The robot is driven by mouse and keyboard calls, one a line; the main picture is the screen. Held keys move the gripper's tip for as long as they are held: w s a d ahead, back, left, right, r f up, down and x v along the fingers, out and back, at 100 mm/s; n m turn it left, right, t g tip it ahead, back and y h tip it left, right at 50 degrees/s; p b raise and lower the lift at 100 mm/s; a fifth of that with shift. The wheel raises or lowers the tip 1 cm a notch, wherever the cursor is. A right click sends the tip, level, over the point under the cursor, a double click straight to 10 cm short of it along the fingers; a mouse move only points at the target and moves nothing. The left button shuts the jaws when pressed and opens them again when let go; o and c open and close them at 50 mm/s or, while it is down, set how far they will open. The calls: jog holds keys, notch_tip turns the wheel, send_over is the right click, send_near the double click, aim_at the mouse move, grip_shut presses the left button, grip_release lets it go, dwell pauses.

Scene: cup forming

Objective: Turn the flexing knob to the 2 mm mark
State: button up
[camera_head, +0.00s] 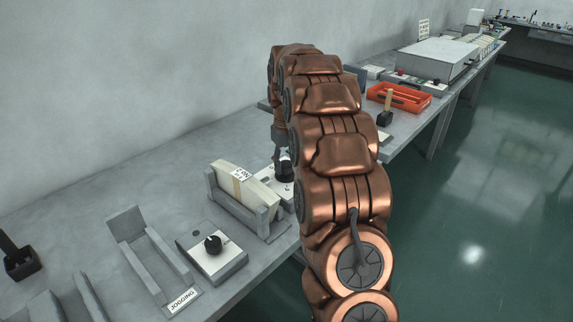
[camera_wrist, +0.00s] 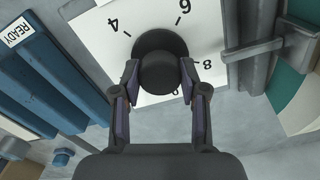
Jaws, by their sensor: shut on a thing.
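A round black knob (camera_wrist: 165,72) stands on a white dial plate (camera_wrist: 140,14) in the wrist view. The figures 4, 6 and 8 show on the plate, with another figure partly covered below the knob. The 2 mark is not visible, and I cannot make out a pointer on the knob. My gripper (camera_wrist: 160,77) is shut on the knob, one finger on its left and one on its right. In the head view my gripper (camera_head: 284,157) is at the dark knob (camera_head: 285,173), partly hidden by my arm. No label naming this knob is readable.
A grey holder with a cream paper block (camera_head: 243,187) stands left of my gripper. Another black knob (camera_head: 212,243) is on a box nearer the front, beside a JOGGING label (camera_head: 183,300). In the wrist view a blue rack (camera_wrist: 45,70) marked READY is at left.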

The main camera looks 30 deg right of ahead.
aim_at(286, 163)
jog(key=shift+w+m, duration=0.1)
jog(key=shift+m, duration=0.9)
jog(key=shift+r, duration=0.1)
jog(key=o, duration=1.1)
jog(key=shift+o, duration=0.2)
notch_tip(286, 163, up, 12)
dwell(0.5)
